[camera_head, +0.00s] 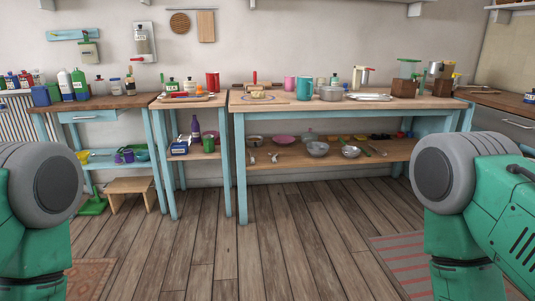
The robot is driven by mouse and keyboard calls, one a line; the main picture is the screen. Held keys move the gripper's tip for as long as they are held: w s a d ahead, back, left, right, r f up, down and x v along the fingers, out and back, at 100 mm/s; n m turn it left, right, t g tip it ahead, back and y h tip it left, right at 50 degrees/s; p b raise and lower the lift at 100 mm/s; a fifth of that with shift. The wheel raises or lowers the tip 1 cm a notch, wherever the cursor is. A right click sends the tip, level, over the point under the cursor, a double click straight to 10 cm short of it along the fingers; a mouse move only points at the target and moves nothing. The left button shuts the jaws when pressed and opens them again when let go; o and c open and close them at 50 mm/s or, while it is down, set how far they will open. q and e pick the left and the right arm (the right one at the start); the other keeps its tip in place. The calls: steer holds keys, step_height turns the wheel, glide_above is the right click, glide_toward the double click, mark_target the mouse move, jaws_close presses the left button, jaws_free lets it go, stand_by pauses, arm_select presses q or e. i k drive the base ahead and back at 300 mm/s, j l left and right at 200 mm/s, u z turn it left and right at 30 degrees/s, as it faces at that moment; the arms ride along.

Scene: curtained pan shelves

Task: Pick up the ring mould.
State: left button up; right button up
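I cannot pick out the ring mould for certain at this distance. Small metal and coloured pans stand on the lower shelf (300,174) of the wide blue-legged table: a grey one (255,141), a pink one (283,139) and a silver bowl (317,149). Another metal bowl (350,152) with a handle is further right. Parts of my arms show at the left and right edges. Neither of my grippers is in view.
A low wooden stool (131,185) stands at left. The wooden floor ahead is clear; a striped rug (405,262) lies at right.

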mark_target(327, 93)
steer(key=i+l+z, duration=0.1)
steer(key=i+z, duration=0.25)
steer(key=i, duration=0.3)
steer(key=i+j+z, duration=0.1)
steer(key=i+z, duration=0.2)
steer(key=i, duration=0.4)
steer(key=i+j+z, duration=0.35)
steer(key=i, duration=0.3)
steer(key=i+l, duration=0.05)
steer(key=l, duration=0.05)
